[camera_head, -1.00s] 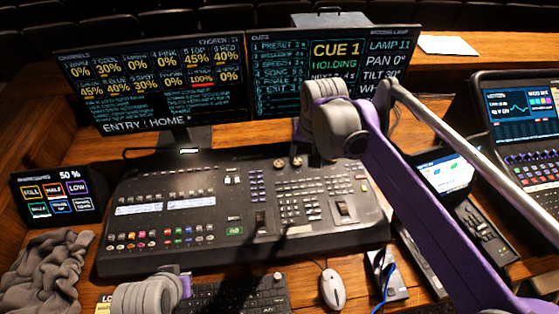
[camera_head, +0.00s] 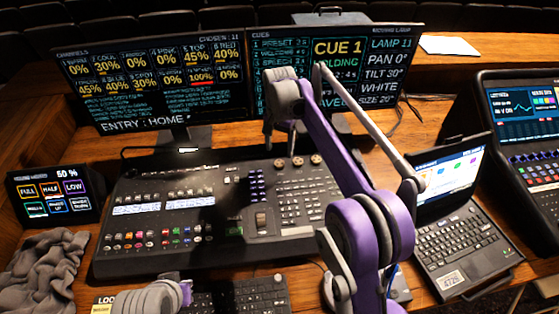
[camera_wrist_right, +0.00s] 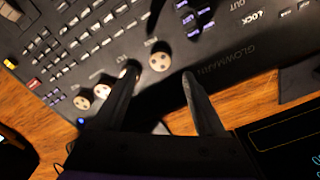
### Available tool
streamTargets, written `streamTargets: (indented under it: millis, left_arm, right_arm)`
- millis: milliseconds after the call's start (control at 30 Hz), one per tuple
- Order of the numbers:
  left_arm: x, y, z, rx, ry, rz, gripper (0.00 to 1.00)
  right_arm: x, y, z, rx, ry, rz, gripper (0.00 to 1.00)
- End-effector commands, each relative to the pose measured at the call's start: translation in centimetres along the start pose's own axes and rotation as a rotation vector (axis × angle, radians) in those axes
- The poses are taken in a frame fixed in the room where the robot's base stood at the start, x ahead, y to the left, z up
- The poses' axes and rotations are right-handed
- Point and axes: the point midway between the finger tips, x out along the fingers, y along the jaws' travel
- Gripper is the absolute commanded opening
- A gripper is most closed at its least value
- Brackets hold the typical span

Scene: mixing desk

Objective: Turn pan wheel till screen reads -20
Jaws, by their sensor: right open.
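The moving lamp screen (camera_head: 391,60) at the back right reads PAN 0° and TILT 30°. Several small round wheels sit along the far edge of the black console (camera_head: 225,250); one wheel (camera_head: 315,160) shows right of my right gripper (camera_head: 292,145). In the right wrist view, the right gripper (camera_wrist_right: 160,73) is open. Its fingertips point at a pale-topped wheel (camera_wrist_right: 160,57), which shows beyond the gap between them. Another wheel is partly hidden by the left finger. I cannot read which wheel is pan, or tell whether either finger touches one. My left gripper is out of view; only part of that arm shows.
Two monitors stand close behind the console. An open laptop (camera_head: 460,225) and another console (camera_head: 525,130) stand at the right. My right arm crosses the console's right side.

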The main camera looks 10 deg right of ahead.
Motion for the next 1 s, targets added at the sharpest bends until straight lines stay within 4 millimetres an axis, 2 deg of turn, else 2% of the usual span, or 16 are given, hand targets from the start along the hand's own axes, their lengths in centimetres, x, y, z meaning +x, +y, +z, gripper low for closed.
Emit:
streamTargets:
  millis: [100, 300, 467, 700, 767, 1000]
  left_arm:
    - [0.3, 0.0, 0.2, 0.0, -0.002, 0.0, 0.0]
    - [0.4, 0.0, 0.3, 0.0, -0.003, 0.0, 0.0]
    - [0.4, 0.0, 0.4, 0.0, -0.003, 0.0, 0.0]
    - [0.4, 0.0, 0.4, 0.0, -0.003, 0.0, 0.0]
    - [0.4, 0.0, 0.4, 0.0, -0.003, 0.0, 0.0]
    - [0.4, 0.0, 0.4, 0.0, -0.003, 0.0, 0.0]
  right_arm:
    - [2.4, 0.0, 0.0, 0.0, 0.0, 0.0, 0.73]
    - [4.9, 0.0, 0.0, 0.0, 0.0, 0.0, 0.73]
    - [5.7, 0.0, 0.0, -0.001, 0.001, -0.001, 0.73]
    - [5.7, 0.0, 0.0, -0.001, 0.001, -0.001, 0.73]
    - [5.7, 0.0, 0.0, -0.001, 0.001, -0.001, 0.64]
    - [5.7, 0.0, 0.0, -0.001, 0.001, -0.001, 0.21]
